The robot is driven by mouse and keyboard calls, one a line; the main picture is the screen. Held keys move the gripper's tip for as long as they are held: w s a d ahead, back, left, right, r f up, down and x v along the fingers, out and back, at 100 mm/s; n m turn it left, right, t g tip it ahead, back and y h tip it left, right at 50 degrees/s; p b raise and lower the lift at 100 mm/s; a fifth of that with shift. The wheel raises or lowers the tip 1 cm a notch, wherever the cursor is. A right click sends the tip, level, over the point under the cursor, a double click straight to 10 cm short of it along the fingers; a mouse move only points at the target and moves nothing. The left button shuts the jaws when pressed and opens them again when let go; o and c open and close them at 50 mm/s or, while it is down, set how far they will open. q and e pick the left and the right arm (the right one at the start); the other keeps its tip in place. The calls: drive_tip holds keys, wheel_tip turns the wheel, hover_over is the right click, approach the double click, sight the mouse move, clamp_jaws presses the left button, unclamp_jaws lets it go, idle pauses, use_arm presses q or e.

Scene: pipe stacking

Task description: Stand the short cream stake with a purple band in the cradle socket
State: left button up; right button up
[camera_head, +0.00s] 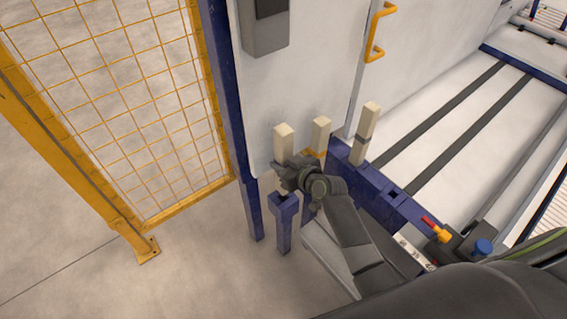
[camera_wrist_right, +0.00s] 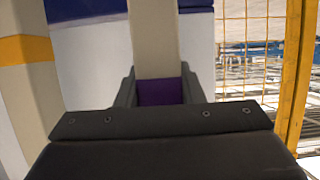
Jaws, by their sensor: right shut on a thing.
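The cream stake with a purple band (camera_head: 284,142) is upright in my right gripper (camera_head: 291,178). In the right wrist view the stake (camera_wrist_right: 155,45) stands between the two dark fingers, with its purple band (camera_wrist_right: 160,91) at their level. A blue post with a cup-like top, which looks like the cradle socket (camera_head: 284,202), stands just below the gripper in the head view. The gripper and wrist hide the stake's lower part, so I cannot tell whether its end is inside the cup or above it. My left gripper is not in view.
A cream stake with an orange band (camera_head: 321,132) and one with a grey band (camera_head: 367,122) stand close to the right, along the blue beam (camera_head: 378,186). The beam has an empty square hole. A yellow mesh fence (camera_head: 150,95) stands to the left.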

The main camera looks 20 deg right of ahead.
sight(289, 156)
drive_tip(key=shift+r, duration=0.65)
wheel_tip(289, 156, up, 2)
drive_tip(key=p, duration=0.2)
drive_tip(key=shift+r+p, duration=0.2)
drive_tip(key=shift+p, duration=0.15)
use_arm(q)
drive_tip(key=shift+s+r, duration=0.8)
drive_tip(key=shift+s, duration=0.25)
use_arm(e)
drive_tip(key=shift+r, duration=0.15)
